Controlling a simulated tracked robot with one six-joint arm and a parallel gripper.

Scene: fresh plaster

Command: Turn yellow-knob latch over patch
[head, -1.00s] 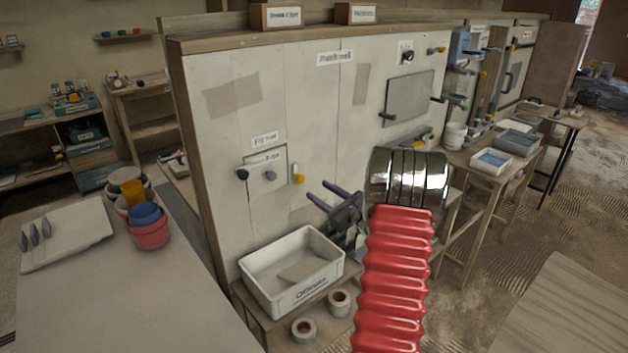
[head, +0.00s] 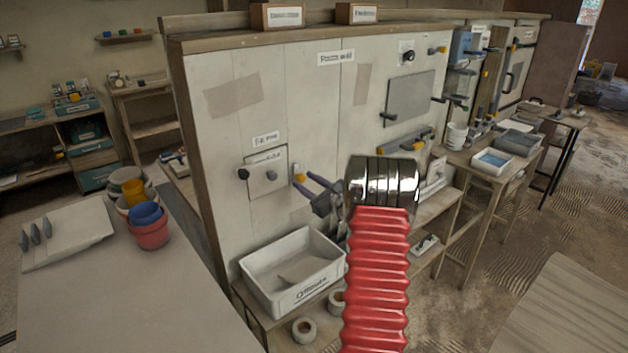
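A white bin (head: 292,270) stands on a low shelf below the patch. A larger grey panel (head: 409,98) with dark and yellow knobs is higher right. A side bench with trays (head: 492,161) stands at right.

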